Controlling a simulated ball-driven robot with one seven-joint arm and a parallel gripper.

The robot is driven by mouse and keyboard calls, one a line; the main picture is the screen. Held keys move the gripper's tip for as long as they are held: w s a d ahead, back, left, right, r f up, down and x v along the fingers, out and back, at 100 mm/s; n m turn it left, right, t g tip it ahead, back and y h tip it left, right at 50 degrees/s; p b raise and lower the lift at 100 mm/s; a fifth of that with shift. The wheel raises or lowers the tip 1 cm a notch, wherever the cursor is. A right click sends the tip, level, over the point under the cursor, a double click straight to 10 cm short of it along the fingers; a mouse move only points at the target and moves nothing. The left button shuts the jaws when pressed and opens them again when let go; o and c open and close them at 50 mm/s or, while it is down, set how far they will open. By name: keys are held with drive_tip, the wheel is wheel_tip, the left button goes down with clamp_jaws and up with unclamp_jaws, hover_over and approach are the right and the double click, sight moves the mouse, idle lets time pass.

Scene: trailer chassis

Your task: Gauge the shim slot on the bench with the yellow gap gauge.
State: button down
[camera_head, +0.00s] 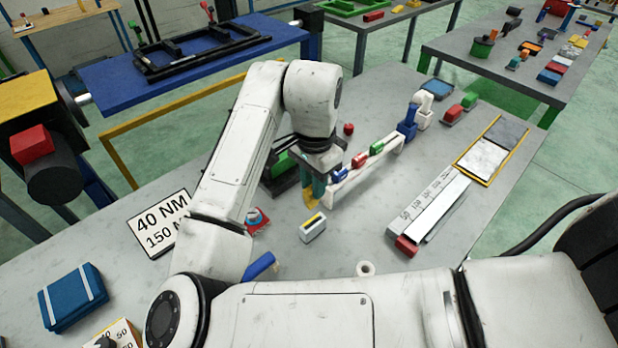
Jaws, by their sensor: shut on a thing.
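My gripper (316,185) points down over the grey bench (345,250), left of the white rack, with its teal fingers partly hidden by my own wrist. It is shut on the yellow gap gauge (310,198), a small yellow piece showing at the fingertips. Whether the gauge touches the bench is hard to tell. A small pale block (313,229) with a dark and yellow band on top stands just in front of the gripper, apart from it. I cannot tell for sure whether this block holds the shim slot.
The white rack (385,162) with red, green and blue pieces stands close right of the gripper. A dark and green fixture (283,168) is close behind left. A red-based knob (256,220), blue piece (261,265) and white ring (365,268) lie nearer. Bench space right of the pale block is clear.

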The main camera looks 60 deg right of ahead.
drive_tip(key=shift+f+b, duration=1.85)
drive_tip(key=shift+f, duration=0.95)
drive_tip(key=shift+f+b, duration=0.75)
drive_tip(key=shift+f, duration=0.75)
idle(0.5)
drive_tip(key=shift+r, duration=0.15)
idle(0.9)
drive_tip(key=shift+r+p, duration=3.45)
drive_tip(key=shift+r, duration=0.45)
drive_tip(key=shift+s, duration=0.1)
